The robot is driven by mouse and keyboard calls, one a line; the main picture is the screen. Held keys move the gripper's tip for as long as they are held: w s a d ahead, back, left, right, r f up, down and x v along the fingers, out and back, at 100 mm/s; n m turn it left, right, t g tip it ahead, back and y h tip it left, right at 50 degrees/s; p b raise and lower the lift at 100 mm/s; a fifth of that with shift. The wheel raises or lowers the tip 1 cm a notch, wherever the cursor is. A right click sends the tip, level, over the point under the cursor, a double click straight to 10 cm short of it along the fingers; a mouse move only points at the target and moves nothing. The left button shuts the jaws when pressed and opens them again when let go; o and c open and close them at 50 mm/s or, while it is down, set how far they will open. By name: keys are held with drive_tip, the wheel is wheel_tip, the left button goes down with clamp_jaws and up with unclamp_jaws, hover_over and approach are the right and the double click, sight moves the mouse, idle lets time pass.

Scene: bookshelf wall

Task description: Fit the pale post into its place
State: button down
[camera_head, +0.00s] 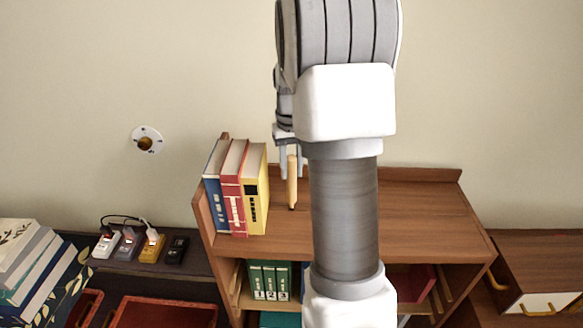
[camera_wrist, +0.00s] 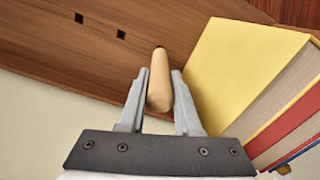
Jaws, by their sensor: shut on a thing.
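The pale post (camera_head: 292,185) is a light wooden peg, held upright over the brown shelf top (camera_head: 430,215). My gripper (camera_head: 291,175) is shut on it, with one finger on each side. In the wrist view the post (camera_wrist: 160,85) sits between the fingertips of my gripper (camera_wrist: 159,75).
A yellow book (camera_head: 254,190) stands close to the right of the fingers in the wrist view, with red (camera_head: 232,190) and blue (camera_head: 213,185) books beyond. The shelf top right of my arm is clear. Adapters (camera_head: 152,248) lie on a dark surface at left.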

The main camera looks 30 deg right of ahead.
drive_tip(key=shift+f+b, duration=1)
drive_tip(key=shift+f, duration=0.5)
idle(2.9)
drive_tip(key=c, duration=0.5)
unclamp_jaws()
wheel_tip(320, 180, up, 17)
drive_tip(key=shift+r, duration=0.2)
